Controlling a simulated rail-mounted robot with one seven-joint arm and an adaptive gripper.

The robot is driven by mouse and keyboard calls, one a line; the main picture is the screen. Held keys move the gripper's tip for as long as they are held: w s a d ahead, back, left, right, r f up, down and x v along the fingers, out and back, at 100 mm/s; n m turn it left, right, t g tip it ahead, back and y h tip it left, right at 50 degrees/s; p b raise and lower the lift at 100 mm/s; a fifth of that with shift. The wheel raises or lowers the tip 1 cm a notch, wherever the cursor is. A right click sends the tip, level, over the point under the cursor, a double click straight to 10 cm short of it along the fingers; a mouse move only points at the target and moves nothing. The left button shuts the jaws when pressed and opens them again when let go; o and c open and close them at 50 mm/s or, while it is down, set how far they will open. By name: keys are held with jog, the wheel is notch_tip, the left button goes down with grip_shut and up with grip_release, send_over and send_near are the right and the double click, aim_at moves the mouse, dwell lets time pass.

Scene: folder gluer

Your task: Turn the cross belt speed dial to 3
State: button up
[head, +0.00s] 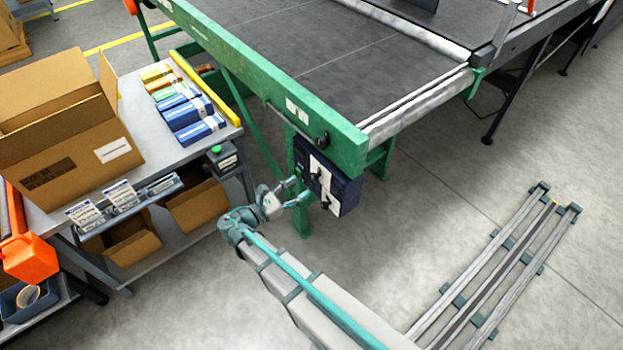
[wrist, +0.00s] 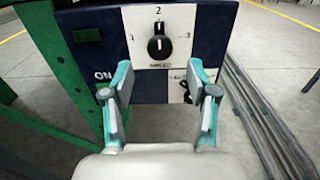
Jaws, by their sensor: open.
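The cross belt speed dial (wrist: 159,48) is a black knob on a white plate of a dark blue control box (wrist: 222,22), near the top middle of the wrist view. The plate has 1 at left, 2 at top and 3 at right. The knob's white mark appears to point up towards 2. My gripper (wrist: 160,82) is open and empty, its fingers apart below the dial and seen in front of the box. In the head view, my gripper (head: 291,190) is just left of the box (head: 346,186), whose dial is too small to read.
The box hangs under a green machine frame (head: 235,75); a green leg (wrist: 62,75) stands left of it. A bench with cartons (head: 62,115) stands left. Floor rails (head: 500,265) lie right.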

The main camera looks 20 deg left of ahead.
aim_at(313, 179)
jog(key=x, duration=0.6)
grip_shut()
dwell(0.3)
